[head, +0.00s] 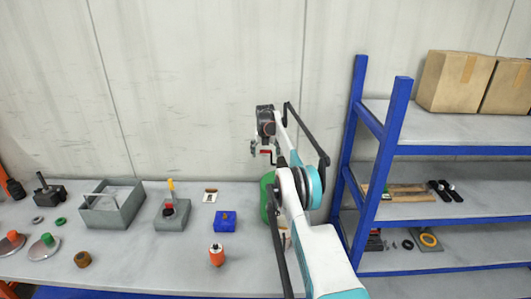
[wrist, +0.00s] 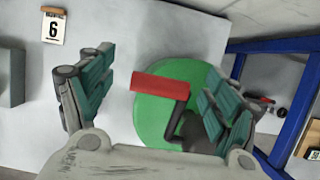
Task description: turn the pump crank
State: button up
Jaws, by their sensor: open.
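The pump crank has a red handle (wrist: 160,87) on a dark bent arm (wrist: 181,108), over a round green body (wrist: 150,118) in the wrist view. In the head view the green body (head: 266,198) stands on the table, mostly hidden behind my arm. My gripper (head: 265,147) is above it, with a small red bar (head: 266,152) at its fingers. In the wrist view my gripper (wrist: 157,78) is open. The red handle lies between the two fingers, nearer the right one. I cannot tell whether they touch.
The table (head: 140,265) holds a grey open box (head: 112,207), a grey block with a yellow-handled tool (head: 172,212), a blue block (head: 225,221) and an orange cylinder (head: 216,255). A blue-framed shelf (head: 385,150) stands close on the right.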

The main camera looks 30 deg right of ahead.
jog(key=shift+r, duration=0.1)
jog(key=v, duration=1.1)
jog(key=shift+s+r, duration=0.15)
jog(key=shift+r, duration=0.2)
